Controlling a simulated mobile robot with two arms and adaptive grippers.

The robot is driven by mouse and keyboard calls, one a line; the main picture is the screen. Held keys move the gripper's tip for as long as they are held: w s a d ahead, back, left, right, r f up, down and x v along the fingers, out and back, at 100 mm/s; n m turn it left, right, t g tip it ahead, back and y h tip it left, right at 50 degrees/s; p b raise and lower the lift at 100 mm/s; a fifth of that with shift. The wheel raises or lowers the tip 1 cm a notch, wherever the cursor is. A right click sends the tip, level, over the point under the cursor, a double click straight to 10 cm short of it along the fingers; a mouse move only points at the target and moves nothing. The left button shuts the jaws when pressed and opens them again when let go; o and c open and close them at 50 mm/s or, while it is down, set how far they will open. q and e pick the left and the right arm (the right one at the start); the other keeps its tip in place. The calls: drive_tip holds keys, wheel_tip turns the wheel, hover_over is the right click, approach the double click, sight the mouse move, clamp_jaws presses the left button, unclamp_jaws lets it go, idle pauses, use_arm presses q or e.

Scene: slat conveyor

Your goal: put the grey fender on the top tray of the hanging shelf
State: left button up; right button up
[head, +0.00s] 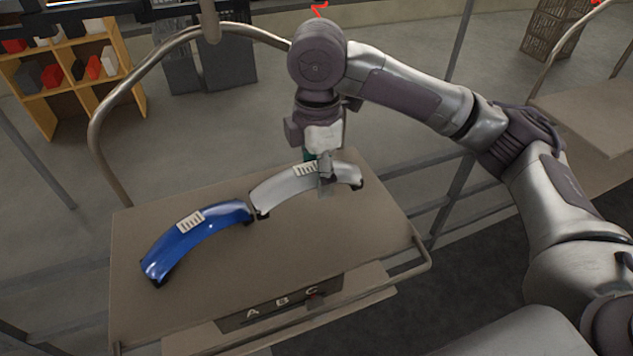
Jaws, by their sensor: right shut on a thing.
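The grey fender (283,190) is a pale, curved, shiny piece with a white label. It is at the right half of the top tray (330,250) of the hanging shelf. My right gripper (326,185) points down and is shut on the grey fender near its right part. Whether the fender rests on the tray or is just above it I cannot tell. A blue fender (195,236) with a white label lies on the tray to the left, its right end close to the grey one. My left gripper is not in view.
A curved metal hanger tube (97,125) rises at the tray's back left. The tray's front carries a plate marked A B C (282,302) and a rail. The tray's front part is bare. A wooden cubby shelf (125,80) stands far left. Another tray (590,110) is at right.

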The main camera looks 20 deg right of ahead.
drive_tip(key=shift+s+d+f+p, duration=0.1)
drive_tip(key=shift+s+f+p, duration=0.15)
drive_tip(key=shift+f+p, duration=0.55)
wheel_tip(320, 180, down, 2)
drive_tip(key=shift+f, duration=0.1)
drive_tip(key=shift+w, duration=0.15)
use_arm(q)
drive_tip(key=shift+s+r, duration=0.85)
use_arm(e)
drive_tip(key=shift+f, duration=0.15)
drive_tip(key=o, duration=1.4)
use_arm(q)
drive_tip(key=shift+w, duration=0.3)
use_arm(e)
drive_tip(key=shift+o, duration=0.2)
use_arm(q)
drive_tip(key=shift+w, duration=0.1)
